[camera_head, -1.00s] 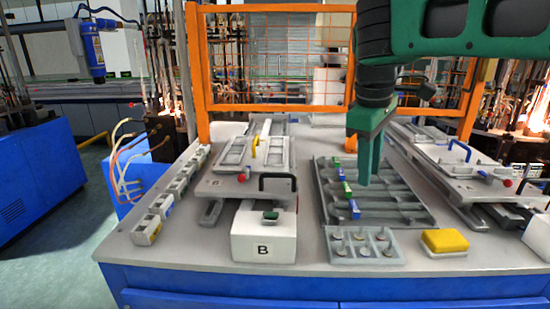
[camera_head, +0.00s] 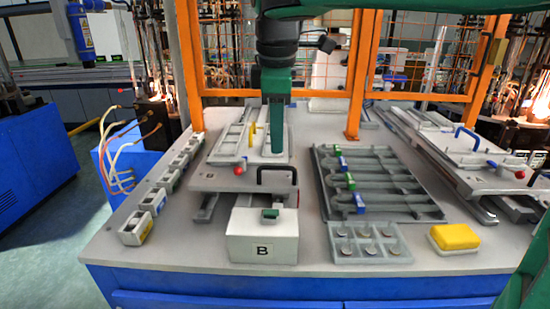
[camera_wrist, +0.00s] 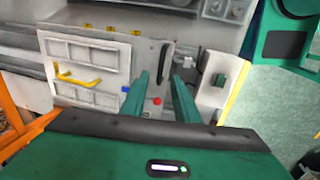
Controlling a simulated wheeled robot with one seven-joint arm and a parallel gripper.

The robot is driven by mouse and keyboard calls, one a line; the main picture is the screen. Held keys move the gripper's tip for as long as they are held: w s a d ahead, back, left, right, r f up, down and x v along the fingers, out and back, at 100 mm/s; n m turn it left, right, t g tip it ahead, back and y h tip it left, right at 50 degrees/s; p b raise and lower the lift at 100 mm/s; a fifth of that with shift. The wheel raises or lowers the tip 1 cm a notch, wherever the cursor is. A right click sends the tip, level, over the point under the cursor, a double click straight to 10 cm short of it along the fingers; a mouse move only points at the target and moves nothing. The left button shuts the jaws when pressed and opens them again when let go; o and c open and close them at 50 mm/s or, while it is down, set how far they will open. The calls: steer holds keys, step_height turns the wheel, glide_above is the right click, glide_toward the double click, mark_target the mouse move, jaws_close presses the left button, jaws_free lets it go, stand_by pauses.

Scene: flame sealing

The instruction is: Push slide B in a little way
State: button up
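Slide B is a grey sliding plate (camera_head: 215,181) with a black handle (camera_head: 277,177) and a red knob (camera_head: 239,170). It lies behind a white box labelled B (camera_head: 263,246) with a green button on top. My gripper (camera_head: 278,152) points down over the slide, just behind and above the black handle in the head view. In the wrist view, the two green fingers of my gripper (camera_wrist: 160,78) are apart with nothing between them but a view of the slide's front end. The handle (camera_wrist: 163,62) shows just past the fingertips. Contact with it cannot be told.
A grey rack (camera_head: 400,215) and a tray of round pieces (camera_head: 369,243) lie to the right, with a yellow block (camera_head: 450,236). A second slide (camera_head: 480,160) stands farther right. Small white boxes (camera_head: 165,200) line the left edge. An orange fence (camera_head: 187,60) closes the back.

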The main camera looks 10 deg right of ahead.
mark_target(277, 167)
steer(key=f, duration=0.4)
steer(key=w+f, duration=0.1)
steer(key=f, duration=0.1)
steer(key=shift+d+f, duration=0.1)
steer(key=shift+f, duration=0.15)
steer(key=shift+c, duration=0.3)
steer(key=shift+w, duration=0.15)
jaws_close()
